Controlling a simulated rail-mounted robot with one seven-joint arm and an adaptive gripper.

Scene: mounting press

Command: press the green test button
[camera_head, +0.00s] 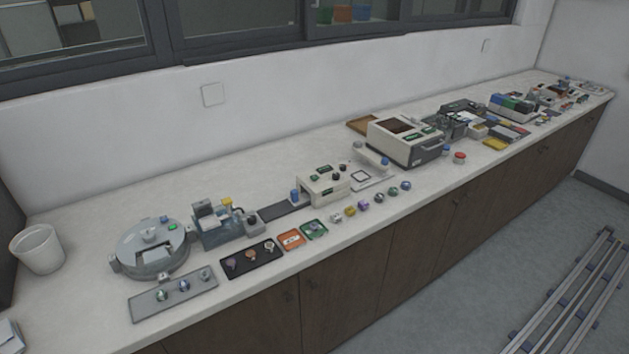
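A small bright green patch (173,226) shows on top of the round grey machine (152,262) at the left of the counter. It looks like a button or a lit display; I cannot tell which, and no label is readable. Small dark green panels also show on the cream box-shaped device (324,186) in the middle and on the larger cream machine (405,148) beyond it. They are too small to tell whether any is a button. My gripper is not in view.
The long pale counter (75,290) runs from front left to back right. A grey tray (150,305), a black tray (238,267) and several small knobs lie along its front edge. A white bin (38,250) stands far left. Rails (570,300) lie on the floor at right.

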